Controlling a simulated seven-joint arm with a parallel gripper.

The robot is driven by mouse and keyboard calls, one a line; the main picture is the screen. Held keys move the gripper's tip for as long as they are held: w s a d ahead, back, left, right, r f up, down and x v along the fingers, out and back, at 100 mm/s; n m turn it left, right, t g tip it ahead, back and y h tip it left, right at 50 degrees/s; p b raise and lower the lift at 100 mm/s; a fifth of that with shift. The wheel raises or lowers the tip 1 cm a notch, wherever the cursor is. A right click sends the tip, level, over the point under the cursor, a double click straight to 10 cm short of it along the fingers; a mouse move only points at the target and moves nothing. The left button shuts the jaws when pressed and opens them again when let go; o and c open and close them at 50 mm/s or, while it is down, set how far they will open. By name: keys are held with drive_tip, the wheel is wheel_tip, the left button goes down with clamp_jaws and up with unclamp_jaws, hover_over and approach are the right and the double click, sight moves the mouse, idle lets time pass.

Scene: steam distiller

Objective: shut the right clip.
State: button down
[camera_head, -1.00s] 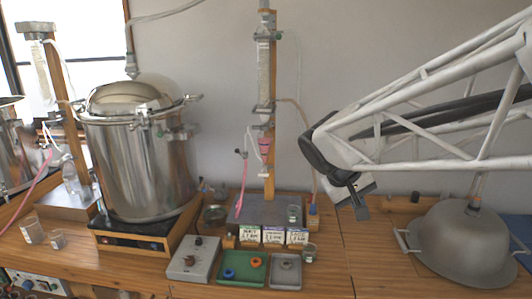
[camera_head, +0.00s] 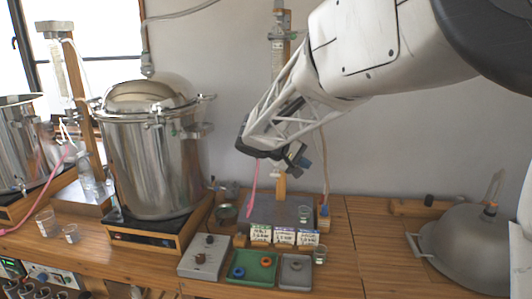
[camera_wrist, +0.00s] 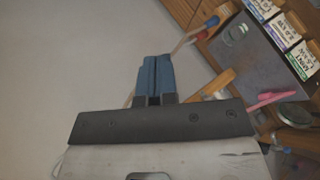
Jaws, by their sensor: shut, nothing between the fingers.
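The steel pot (camera_head: 150,165) stands at the left with a domed lid (camera_head: 148,95). Metal fittings sit along its rim; the right clip (camera_head: 206,97) seems to be the one sticking out at the rim's right side. It is too small to tell whether it is open or shut. My gripper (camera_head: 300,161) is to the right of the pot, in front of the wooden column stand, well apart from the clip. In the wrist view its blue fingers (camera_wrist: 153,78) are together with nothing between them. The pot and clip are not in the wrist view.
A glass column on a wooden post (camera_head: 278,45) stands behind my arm, with a pink tube (camera_head: 252,188) hanging nearby. Labelled boxes (camera_head: 284,236), a green tray (camera_head: 254,268) and a grey switch box (camera_head: 203,256) lie in front. A grey dome vessel (camera_head: 468,245) stands at right.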

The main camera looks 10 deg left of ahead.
drive_tip(key=w+a+f+n+t, duration=0.1)
drive_tip(key=w+a+f+t, duration=0.1)
drive_tip(key=a, duration=0.9)
drive_tip(key=w+a+f+n+t, duration=0.2)
drive_tip(key=w+a, duration=0.5)
drive_tip(key=a, duration=0.4)
drive_tip(key=w+a+f+n+t, duration=0.1)
drive_tip(key=w+a+f+t, duration=0.2)
drive_tip(key=a, duration=0.9)
drive_tip(key=shift+w+f+n+t+h, duration=0.25)
drive_tip(key=shift+w+n+t+h, duration=0.05)
drive_tip(key=shift+w+t, duration=0.65)
drive_tip(key=shift+d, duration=0.1)
drive_tip(key=s+d+x, duration=0.1)
drive_tip(key=d+x, duration=0.1)
drive_tip(key=x, duration=1)
drive_tip(key=shift+d, duration=0.35)
